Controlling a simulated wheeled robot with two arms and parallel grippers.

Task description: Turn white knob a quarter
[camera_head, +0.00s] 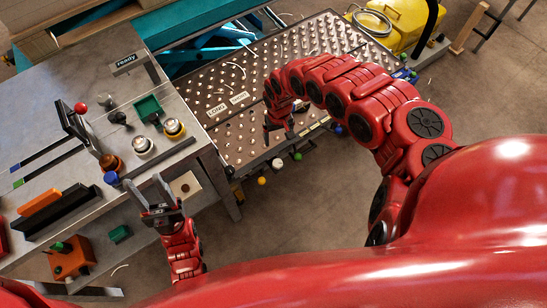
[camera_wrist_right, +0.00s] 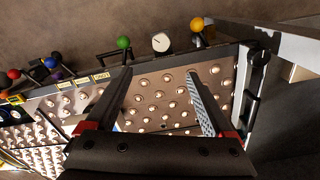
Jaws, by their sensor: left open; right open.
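The white knob (camera_wrist_right: 160,42) shows in the right wrist view as a round white disc with a small dark mark, on the table's near edge between a green knob (camera_wrist_right: 124,43) and a yellow knob (camera_wrist_right: 197,24). In the head view the white knob (camera_head: 277,163) is small, below my right gripper (camera_head: 279,132). In the right wrist view my right gripper (camera_wrist_right: 160,78) is open and empty over the studded table, with the white knob beyond its fingertips and apart from them. My left gripper (camera_head: 147,188) is open and empty beside the grey workbench's edge.
The studded ball table (camera_head: 235,130) has labels on its edge; blue, red and purple knobs (camera_wrist_right: 57,75) lie further left in the wrist view. The grey workbench (camera_head: 90,65) carries switches, buttons and an orange block (camera_head: 40,201). The floor (camera_head: 290,215) before the knobs is clear.

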